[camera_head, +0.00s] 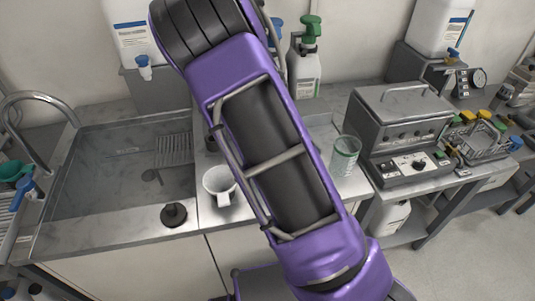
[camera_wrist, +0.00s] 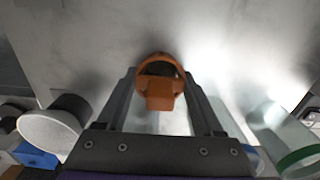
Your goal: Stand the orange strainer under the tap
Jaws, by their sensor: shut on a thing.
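The orange strainer (camera_wrist: 160,92) shows in the wrist view as an orange ring with a block-like part facing the camera. It sits between the two fingers of my gripper (camera_wrist: 159,75), which is shut on it. In the head view my purple arm hides the gripper and the strainer. The tap (camera_head: 38,98) is a curved metal spout at the left, over the grey sink (camera_head: 110,165). The held strainer is away from the tap, to the right of the sink as far as the arm shows.
A white mug (camera_head: 219,184) and a dark round plug-like piece (camera_head: 173,215) stand near the sink's right side. A green-rimmed glass (camera_head: 345,156) and a grey machine (camera_head: 400,130) are right of my arm. Bottles stand along the wall. The sink's middle is mostly clear.

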